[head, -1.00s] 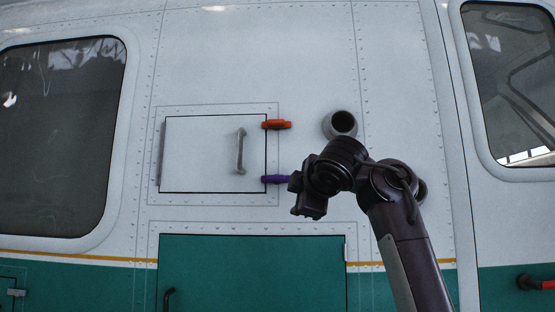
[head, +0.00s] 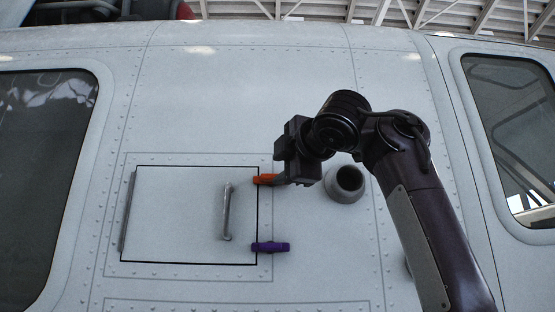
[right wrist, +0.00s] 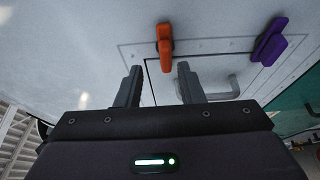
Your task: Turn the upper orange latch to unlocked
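The upper orange latch (head: 265,179) lies horizontal across the right edge of the hatch panel (head: 180,215) in the head view. My right gripper (head: 283,170) is beside it and covers its right end. In the right wrist view the orange latch (right wrist: 165,46) is ahead of the two spread fingers (right wrist: 158,88), roughly between them and a little beyond the tips. The gripper is open, and nothing is held. The lower purple latch (head: 270,247) is also horizontal; it shows in the right wrist view (right wrist: 270,42). My left gripper is not in view.
A grey handle (head: 227,212) stands out from the panel, left of the latches. A round grey port (head: 346,182) protrudes just right of my right gripper. Dark windows (head: 40,150) flank the hatch. The white wall above is clear.

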